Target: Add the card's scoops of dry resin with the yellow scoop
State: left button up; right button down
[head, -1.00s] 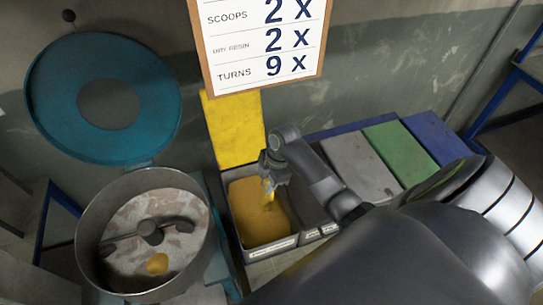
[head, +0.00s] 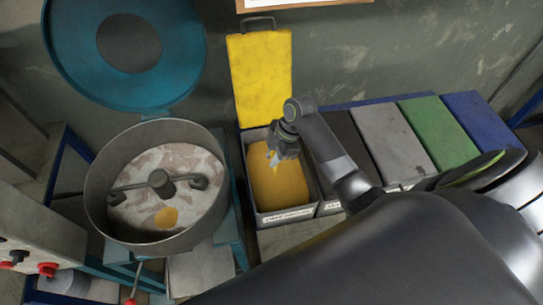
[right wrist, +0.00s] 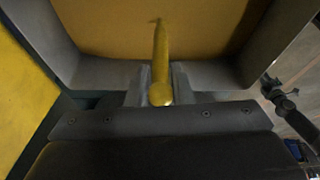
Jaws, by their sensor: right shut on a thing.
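My right gripper (head: 280,154) is shut on the yellow scoop (right wrist: 161,62), holding it by the handle over the open bin (head: 255,215) of yellow-orange dry resin (head: 280,187). The scoop's bowl is not clearly seen; I cannot tell whether it is in the resin or loaded. The round mixing pan (head: 100,215) at left holds pale, reddish-flecked material (head: 140,205), a dark stirring arm (head: 160,181) and one small orange heap (head: 167,217). Only the lower edge of the card (head: 300,4) shows at the top, without readable writing. My left gripper is not in view.
The bin's yellow lid (head: 262,75) stands open behind it. Closed bins with grey (head: 390,135), green (head: 440,130) and blue (head: 484,125) lids stand to the right. The pan's teal lid (head: 180,45) is raised. A control box with red buttons (head: 47,269) is at lower left.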

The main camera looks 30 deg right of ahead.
jog(key=s+d, duration=0.2)
jog(key=d, duration=0.2)
jog(key=shift+y, duration=0.5)
jog(key=a+b, duration=0.1)
jog(key=w+a, duration=0.1)
jog(key=w+a+f+b, duration=0.1)
jog(key=a, duration=0.1)
jog(key=shift+b, duration=0.35)
jog(key=shift+f+t, duration=0.1)
jog(key=shift+t, duration=0.2)
jog(key=shift+s+d+f+y+b, duration=0.25)
jog(key=shift+d+f+y+b, duration=0.15)
jog(key=shift+d+y+b, duration=0.25)
jog(key=s+d+r+t+y+p, duration=0.2)
jog(key=d+r+y+p, duration=0.2)
jog(key=r, duration=0.9)
jog(key=shift+d+y, duration=0.65)
jog(key=shift+d, duration=0.05)
